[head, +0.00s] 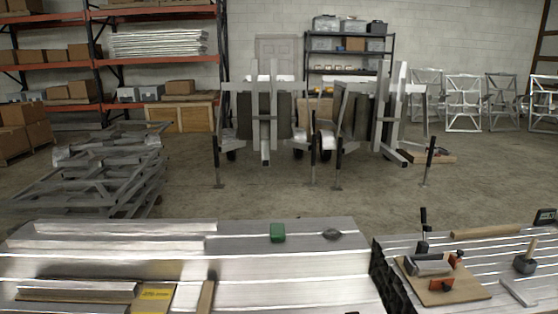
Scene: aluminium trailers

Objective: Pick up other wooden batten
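A brown wooden batten (485,233) lies crosswise near the back of the right-hand aluminium bed. Another narrow brown wooden piece (206,297) lies near the front edge of the left-hand aluminium bed (310,262), pointing away from me and cut off by the bottom of the picture. I cannot tell which one is the "other" batten. Neither of my grippers shows in the head view.
A wooden board (462,287) with clamps and a metal roller-like part lies on the right bed. A mallet (525,262) is beside it. A green block (277,232) and a grey lump (331,234) sit on the left bed. A dark gap separates the beds.

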